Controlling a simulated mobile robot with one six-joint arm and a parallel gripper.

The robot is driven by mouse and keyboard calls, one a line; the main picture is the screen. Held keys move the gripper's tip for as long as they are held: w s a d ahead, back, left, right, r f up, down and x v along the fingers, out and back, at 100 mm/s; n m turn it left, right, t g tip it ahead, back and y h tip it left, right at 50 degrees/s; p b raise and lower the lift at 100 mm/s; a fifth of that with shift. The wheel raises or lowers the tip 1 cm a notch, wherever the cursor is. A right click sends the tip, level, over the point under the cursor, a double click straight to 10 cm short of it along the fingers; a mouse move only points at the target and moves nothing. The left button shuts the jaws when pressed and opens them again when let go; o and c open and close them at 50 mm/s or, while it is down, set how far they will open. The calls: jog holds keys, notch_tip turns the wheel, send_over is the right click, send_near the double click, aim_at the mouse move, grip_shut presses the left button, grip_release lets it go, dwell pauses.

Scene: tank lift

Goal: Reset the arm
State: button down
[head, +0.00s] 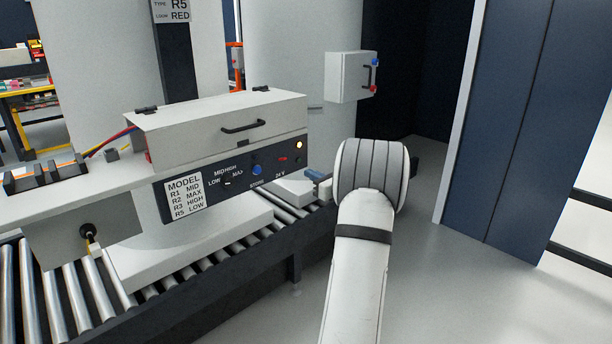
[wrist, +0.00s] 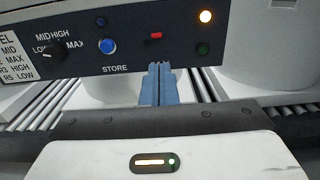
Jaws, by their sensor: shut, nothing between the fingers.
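My gripper (wrist: 158,70) is shut, its blue fingers together and empty, just in front of the lower edge of the control panel (wrist: 130,62). In the head view its blue fingertips (head: 313,175) show to the right of the panel, and my wrist hides the rest. The panel carries a black selector knob (wrist: 52,52), a blue STORE button (wrist: 107,46), a small red switch (wrist: 155,36), a lit orange lamp (wrist: 205,16) and a dark green lamp (wrist: 202,48). The fingers appear apart from all controls.
The panel sits under a white box (head: 215,120) with a black handle. A roller conveyor (head: 160,290) runs beneath it, with a large white tank behind. A small wall box (head: 350,77) and a blue cabinet (head: 530,110) stand to the right. The floor (head: 440,280) at right is clear.

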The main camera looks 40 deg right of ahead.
jog(key=shift+s, duration=0.25)
dwell(0.3)
jog(key=a+r+n+g+y+p, duration=0.2)
jog(key=a+n+g, duration=0.15)
jog(key=a, duration=0.65)
jog(key=s+a+r+n+g+y+p, duration=0.1)
jog(key=a+r+n+g+y+p, duration=0.3)
jog(key=a, duration=0.6)
jog(key=a+r+n+g+y, duration=0.1)
jog(key=a+n, duration=0.5)
jog(key=a, duration=0.3)
jog(key=s+a+r+n+g+h+p, duration=0.2)
jog(key=s+a+n+g+p, duration=0.4)
jog(key=s+a+n, duration=0.8)
jog(key=s+a+r+n+g+h+p, duration=0.1)
jog(key=s+a+n+h+p, duration=0.1)
jog(key=s+n+h, duration=0.3)
jog(key=s+n, duration=0.3)
jog(key=s, duration=0.4)
jog(key=shift+s+r+h+p, duration=0.3)
jog(key=shift+r, duration=0.1)
